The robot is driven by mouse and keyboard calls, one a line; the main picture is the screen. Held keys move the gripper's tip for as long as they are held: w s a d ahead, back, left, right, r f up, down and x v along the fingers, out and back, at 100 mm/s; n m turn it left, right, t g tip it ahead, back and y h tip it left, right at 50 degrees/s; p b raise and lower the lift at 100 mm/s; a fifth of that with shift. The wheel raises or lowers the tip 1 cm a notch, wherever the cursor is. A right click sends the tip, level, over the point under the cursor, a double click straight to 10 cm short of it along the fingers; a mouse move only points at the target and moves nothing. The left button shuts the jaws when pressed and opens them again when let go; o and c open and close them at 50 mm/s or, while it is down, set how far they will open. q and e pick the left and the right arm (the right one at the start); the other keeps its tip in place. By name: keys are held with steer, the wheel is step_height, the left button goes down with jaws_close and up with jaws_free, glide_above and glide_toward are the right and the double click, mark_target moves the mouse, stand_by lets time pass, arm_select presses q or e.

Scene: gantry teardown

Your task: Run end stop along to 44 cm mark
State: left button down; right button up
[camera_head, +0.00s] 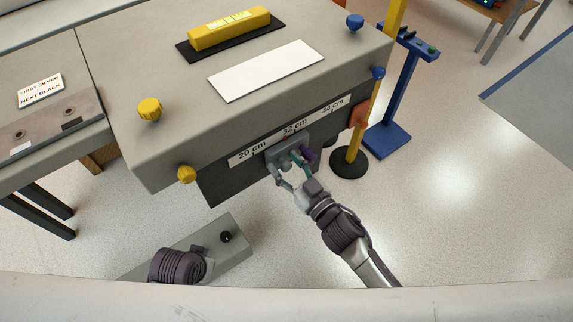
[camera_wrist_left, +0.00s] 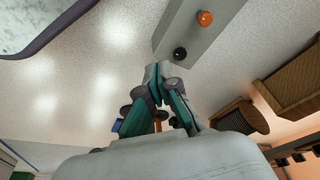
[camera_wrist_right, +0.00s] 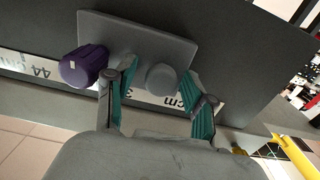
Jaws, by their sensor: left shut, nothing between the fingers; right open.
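The end stop (camera_head: 291,147) is a grey plate with a grey knob and a purple knob (camera_head: 308,155), on the front face of the grey gantry block beside the 32 cm label. The scale (camera_head: 252,152) shows 20, 32 and 44 cm from left to right. My right gripper (camera_head: 287,170) is open at the end stop. In the right wrist view its fingers stand on either side of the grey knob (camera_wrist_right: 162,79); contact is unclear. The purple knob (camera_wrist_right: 84,66) lies outside them. My left gripper (camera_wrist_left: 156,76) is shut and empty, away from the end stop.
A grey box (camera_head: 233,240) with a black button is on the floor near my left arm. A yellow post (camera_head: 365,125) on a black base and a blue stand (camera_head: 392,110) are right of the block. Yellow knobs (camera_head: 187,174) project at the block's left end.

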mark_target(307, 143)
jaws_close()
steer(key=shift+d, duration=0.1)
stand_by(0.3)
